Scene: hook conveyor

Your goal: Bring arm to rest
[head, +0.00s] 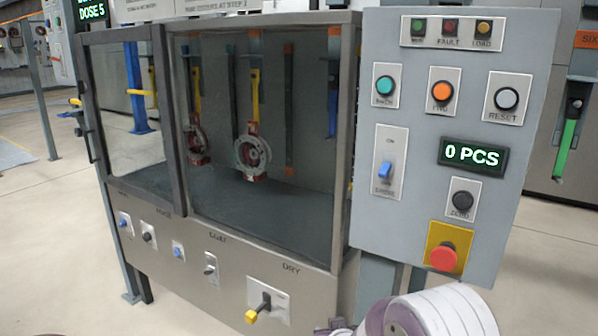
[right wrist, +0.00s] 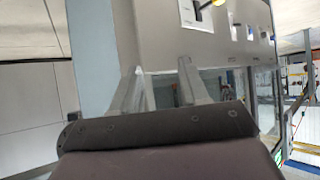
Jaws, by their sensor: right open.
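My right gripper (right wrist: 156,67) shows in the right wrist view with its two pale fingers apart and nothing visible between them. It faces the grey machine cabinet (right wrist: 155,35), which lies beyond the fingertips; the distance is hard to tell. In the head view, only a white rounded part of my right arm (head: 445,312) shows at the bottom right, below the control panel; the gripper itself is not clearly visible there. My left arm and left gripper are in neither view.
The control panel (head: 450,110) stands close above my right arm, with a red emergency button (head: 443,257) low on it. A yellow-tipped lever (head: 262,305) juts from the cabinet front (head: 190,260). Red clamps (head: 252,152) hang behind the window. Open floor (head: 555,270) lies at right.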

